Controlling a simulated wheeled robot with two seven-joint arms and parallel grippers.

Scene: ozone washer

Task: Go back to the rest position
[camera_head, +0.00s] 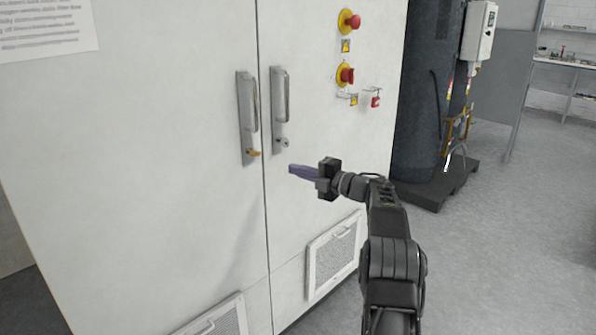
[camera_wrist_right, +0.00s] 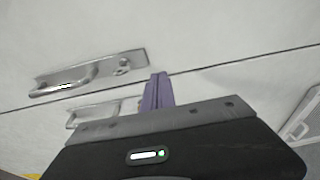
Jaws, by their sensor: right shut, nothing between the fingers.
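My right gripper (camera_head: 292,169) reaches in from the lower right in the head view, with its purple fingers pointing left at the white cabinet (camera_head: 190,200). The fingers are shut together and hold nothing. They are a little below and right of the right door handle (camera_head: 281,95); the picture does not show them touching the cabinet. In the right wrist view the shut purple fingers (camera_wrist_right: 158,92) point up towards the cabinet, near a metal handle (camera_wrist_right: 85,75). My left gripper is not in view.
The left door handle (camera_head: 248,115) has a yellow key or lever at its foot. Two red emergency buttons (camera_head: 349,21) are at the cabinet's upper right. A dark tank (camera_head: 425,90) stands on a pallet behind it. Grey floor (camera_head: 510,250) at right is clear.

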